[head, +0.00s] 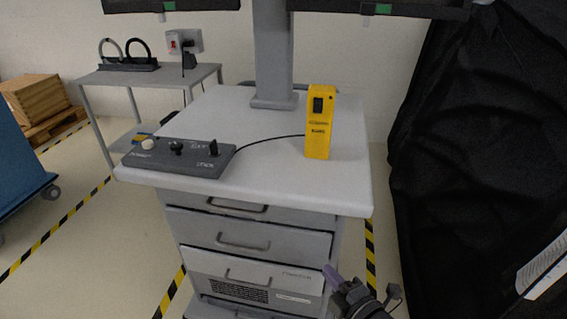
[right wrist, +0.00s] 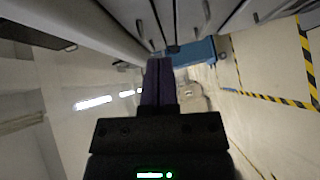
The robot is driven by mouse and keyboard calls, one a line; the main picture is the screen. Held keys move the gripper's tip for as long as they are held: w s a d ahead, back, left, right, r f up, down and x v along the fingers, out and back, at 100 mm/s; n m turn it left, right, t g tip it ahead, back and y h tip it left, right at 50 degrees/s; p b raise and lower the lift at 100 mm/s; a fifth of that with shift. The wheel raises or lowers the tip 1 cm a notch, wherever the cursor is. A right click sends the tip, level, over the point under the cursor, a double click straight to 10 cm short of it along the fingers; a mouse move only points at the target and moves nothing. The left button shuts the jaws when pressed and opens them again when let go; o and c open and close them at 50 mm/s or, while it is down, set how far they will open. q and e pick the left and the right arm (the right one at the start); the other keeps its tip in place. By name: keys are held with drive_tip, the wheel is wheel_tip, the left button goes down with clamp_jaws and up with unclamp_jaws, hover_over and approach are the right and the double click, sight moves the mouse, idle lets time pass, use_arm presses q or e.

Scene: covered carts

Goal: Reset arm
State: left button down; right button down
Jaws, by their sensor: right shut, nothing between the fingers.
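My right gripper (head: 328,272) shows at the bottom of the head view, low in front of the cart's drawers. Its purple fingers are together with nothing between them. In the right wrist view the shut fingers (right wrist: 158,82) point up the picture, alongside grey drawer fronts. My left gripper is not in view. The white-topped cart (head: 265,185) stands in front of me with a yellow box (head: 319,135) upright on it. A dark control panel (head: 180,156) with knobs and a switch lies at the top's left, with a black cable running toward the yellow box.
A black cover (head: 470,130) drapes the right side, close to my right arm. A grey side table (head: 150,76) stands at the back left. A blue object (head: 20,165) is at the left edge. Striped tape (head: 60,222) marks the open floor at left.

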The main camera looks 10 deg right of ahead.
drive_tip(key=s+d+f+m+g+h, duration=0.3)
drive_tip(key=s+f+m+g, duration=0.15)
drive_tip(key=s+f, duration=0.45)
drive_tip(key=s+d+f+m+g+h, duration=0.3)
drive_tip(key=s+f+m, duration=0.35)
drive_tip(key=f, duration=0.55)
drive_tip(key=s+f+m+g, duration=0.2)
drive_tip(key=s, duration=0.7)
drive_tip(key=s+f+m+g+h, duration=0.1)
drive_tip(key=s+f+m+g, duration=0.2)
drive_tip(key=s, duration=0.6)
drive_tip(key=s+d+f+m+g, duration=0.1)
drive_tip(key=s+f+m+g, duration=0.1)
drive_tip(key=s, duration=0.7)
drive_tip(key=shift+s+f+m+g+h, duration=0.25)
drive_tip(key=shift+f+g, duration=0.2)
drive_tip(key=shift+g, duration=0.3)
drive_tip(key=shift+w, duration=0.15)
